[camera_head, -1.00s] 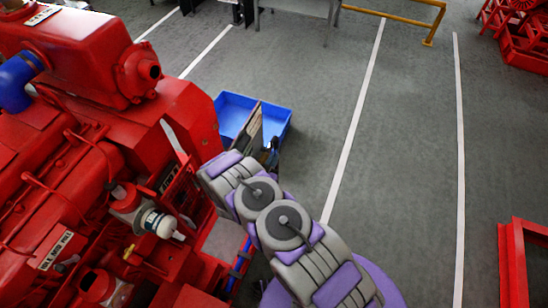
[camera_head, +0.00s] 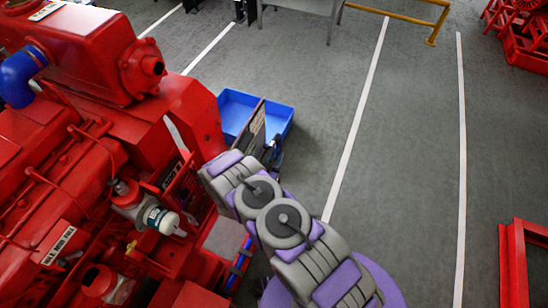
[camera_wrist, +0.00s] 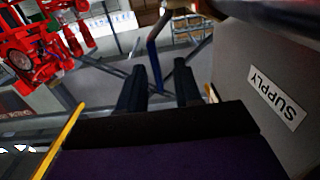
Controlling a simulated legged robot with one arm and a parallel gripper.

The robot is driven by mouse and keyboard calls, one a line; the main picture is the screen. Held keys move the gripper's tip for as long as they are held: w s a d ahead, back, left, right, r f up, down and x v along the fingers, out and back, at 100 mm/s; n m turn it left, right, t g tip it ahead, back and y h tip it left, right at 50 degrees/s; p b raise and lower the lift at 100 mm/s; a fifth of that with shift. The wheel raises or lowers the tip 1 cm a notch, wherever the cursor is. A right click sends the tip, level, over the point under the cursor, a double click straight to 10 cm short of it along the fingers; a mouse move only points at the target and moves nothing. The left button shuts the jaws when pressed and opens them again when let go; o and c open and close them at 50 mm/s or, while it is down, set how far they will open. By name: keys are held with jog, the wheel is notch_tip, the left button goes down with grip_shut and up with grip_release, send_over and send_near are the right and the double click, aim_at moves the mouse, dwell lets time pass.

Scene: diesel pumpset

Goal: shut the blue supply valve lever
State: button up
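The blue supply valve lever (camera_wrist: 152,62) shows in the wrist view as a thin bent blue bar. Its upper part slants toward the dark pipe-like part at the top, and its lower end hangs between my fingers. My gripper (camera_wrist: 159,68) is open, with one dark finger on each side of the lever and gaps showing. I cannot tell whether either finger touches it. A grey panel with a SUPPLY label (camera_wrist: 274,98) stands close at the right. In the head view the panel (camera_head: 252,128) shows edge-on beyond my arm; the lever cannot be made out clearly there.
The red diesel engine (camera_head: 70,170) fills the left of the head view, close to my arm. A blue tray (camera_head: 236,106) lies behind the panel. A red frame (camera_head: 515,265) stands at lower right. The grey floor between is clear, with white lines.

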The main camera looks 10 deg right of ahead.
jog(key=p+v, duration=0.1)
jog(key=v, duration=1.6)
jog(key=shift+p, duration=0.4)
jog(key=shift+s+a+f, duration=0.1)
jog(key=shift+s, duration=0.05)
